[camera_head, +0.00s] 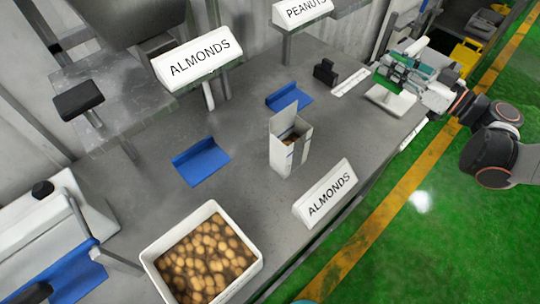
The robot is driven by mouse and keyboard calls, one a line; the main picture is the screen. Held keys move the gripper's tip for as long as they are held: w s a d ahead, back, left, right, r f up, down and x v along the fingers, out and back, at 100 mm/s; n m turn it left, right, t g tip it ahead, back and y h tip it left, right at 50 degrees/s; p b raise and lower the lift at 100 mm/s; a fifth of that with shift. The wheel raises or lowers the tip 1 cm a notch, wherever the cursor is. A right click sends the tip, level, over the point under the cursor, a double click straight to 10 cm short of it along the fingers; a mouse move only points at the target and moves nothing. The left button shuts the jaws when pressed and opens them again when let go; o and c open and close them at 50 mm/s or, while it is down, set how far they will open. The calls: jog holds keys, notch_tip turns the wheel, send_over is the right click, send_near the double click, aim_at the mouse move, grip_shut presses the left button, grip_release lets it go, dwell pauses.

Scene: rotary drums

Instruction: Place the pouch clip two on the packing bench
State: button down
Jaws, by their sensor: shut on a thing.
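My gripper (392,70) is at the upper right, above the far right end of the grey packing bench (240,205). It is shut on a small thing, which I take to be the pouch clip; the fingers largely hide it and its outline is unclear. Green and pale parts show around the fingers. A white plate (388,101) lies just below the gripper; I cannot tell whether they touch.
A white bin of almonds (150,264), an open carton (281,155), an ALMONDS sign (326,194) and two blue holders (201,162) (289,97) stand on the bench. A black block (325,72) and white strip (351,83) lie near the gripper. Bare bench lies between them.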

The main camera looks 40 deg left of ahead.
notch_tip(320, 180, down, 20)
jog(key=b, duration=0.7)
jog(key=c, duration=1.5)
grip_release()
jog(key=shift+f, duration=0.1)
jog(key=shift+o, duration=0.2)
jog(key=shift+d+r, duration=0.15)
jog(key=shift+r, duration=0.05)
jog(key=s+d+p, duration=0.1)
jog(key=d+p, duration=0.2)
jog(key=d, duration=0.8)
jog(key=shift+d, duration=0.35)
